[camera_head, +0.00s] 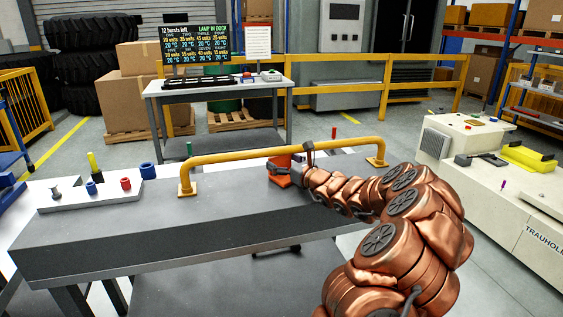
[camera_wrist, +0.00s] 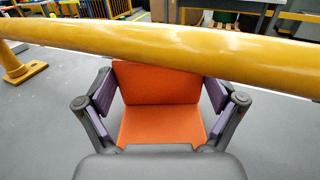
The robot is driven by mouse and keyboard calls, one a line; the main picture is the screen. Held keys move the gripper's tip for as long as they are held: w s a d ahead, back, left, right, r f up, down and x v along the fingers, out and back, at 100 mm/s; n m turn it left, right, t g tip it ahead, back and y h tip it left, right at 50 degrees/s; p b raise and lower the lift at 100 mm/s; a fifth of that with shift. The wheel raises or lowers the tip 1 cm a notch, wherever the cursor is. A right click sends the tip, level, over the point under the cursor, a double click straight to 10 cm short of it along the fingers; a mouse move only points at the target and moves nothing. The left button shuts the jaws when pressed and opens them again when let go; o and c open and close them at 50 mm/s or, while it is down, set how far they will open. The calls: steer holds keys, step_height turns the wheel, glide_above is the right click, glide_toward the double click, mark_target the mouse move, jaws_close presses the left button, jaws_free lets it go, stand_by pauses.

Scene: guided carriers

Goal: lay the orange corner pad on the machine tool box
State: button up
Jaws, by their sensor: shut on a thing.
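The orange corner pad (camera_head: 282,161), an L-shaped piece, is held at my gripper (camera_head: 283,172), low over the dark grey bench top (camera_head: 130,240). In the wrist view the pad (camera_wrist: 160,125) sits between the two purple-padded fingers of my gripper (camera_wrist: 160,100), which are shut on its sides. A yellow rail (camera_head: 240,154) stands on the bench and passes very close to the pad. In the wrist view the rail (camera_wrist: 200,45) crosses just beyond the pad's upper edge. I cannot tell for certain which thing is the machine tool box; a white machine (camera_head: 520,215) stands at the right.
A white block (camera_head: 75,202) with several coloured pegs and rings sits at the bench's left. A yellow piece (camera_head: 528,158) lies on the white machine. Behind are a table (camera_head: 215,88) with a screen, cartons (camera_head: 130,100) and yellow barriers. The bench front is clear.

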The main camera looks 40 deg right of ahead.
steer(key=o, duration=1)
steer(key=shift+f, duration=0.1)
steer(key=shift+r, duration=0.25)
steer(key=s+b, duration=0.1)
steer(key=s, duration=1.1)
steer(key=shift+f+b, duration=0.1)
steer(key=shift+b, duration=0.2)
